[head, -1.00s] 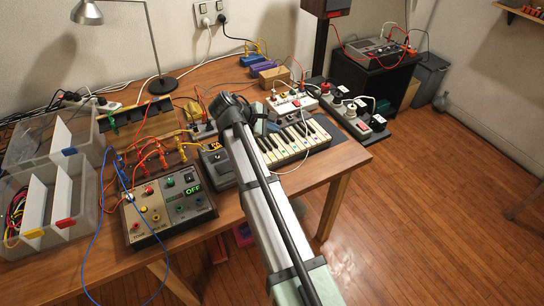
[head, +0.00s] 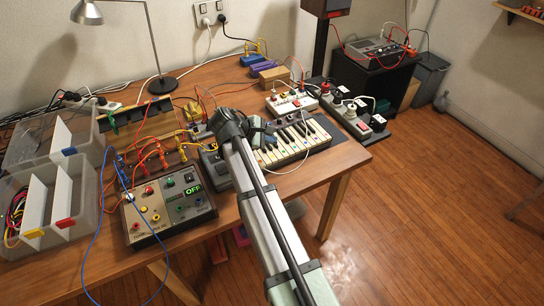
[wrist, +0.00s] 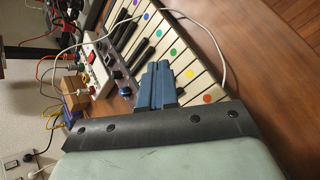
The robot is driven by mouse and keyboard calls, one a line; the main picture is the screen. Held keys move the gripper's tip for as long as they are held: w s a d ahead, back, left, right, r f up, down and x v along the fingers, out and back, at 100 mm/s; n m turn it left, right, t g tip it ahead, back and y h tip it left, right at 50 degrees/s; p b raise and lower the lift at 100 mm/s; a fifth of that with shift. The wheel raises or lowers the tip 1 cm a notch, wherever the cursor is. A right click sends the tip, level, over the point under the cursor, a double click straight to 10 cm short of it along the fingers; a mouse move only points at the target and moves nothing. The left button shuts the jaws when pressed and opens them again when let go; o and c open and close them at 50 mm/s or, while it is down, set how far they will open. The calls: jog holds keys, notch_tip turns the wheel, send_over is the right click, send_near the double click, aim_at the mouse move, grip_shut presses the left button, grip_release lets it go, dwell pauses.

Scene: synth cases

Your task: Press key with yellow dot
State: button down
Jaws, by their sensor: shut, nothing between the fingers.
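The small keyboard (head: 296,142) lies on the table's right part, and its white keys carry coloured dots. In the wrist view it shows as keys (wrist: 181,62) running down to the right, with an orange dot (wrist: 207,98) at the near end. My gripper (head: 262,124) is above the left part of the keyboard. Its blue fingers (wrist: 160,82) are together and empty, beside the keys in the wrist view. They hide part of the keyboard; contact cannot be told.
A thin white cable (wrist: 224,62) loops across the keys. A white box with plugs (head: 291,102) stands behind the keyboard, and a power strip (head: 350,118) lies to its right. A control box (head: 168,205) with cables is at left. Bare table (head: 345,155) lies right of the keyboard.

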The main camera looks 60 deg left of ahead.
aim_at(270, 158)
jog(key=shift+f, duration=2.25)
jog(key=shift+f, duration=0.2)
jog(key=shift+f, duration=0.25)
jog(key=shift+f, duration=0.55)
dwell(1.2)
jog(key=shift+r, duration=0.15)
dwell(0.3)
jog(key=shift+r, duration=0.85)
jog(key=shift+r, duration=0.15)
jog(key=shift+r, duration=2.35)
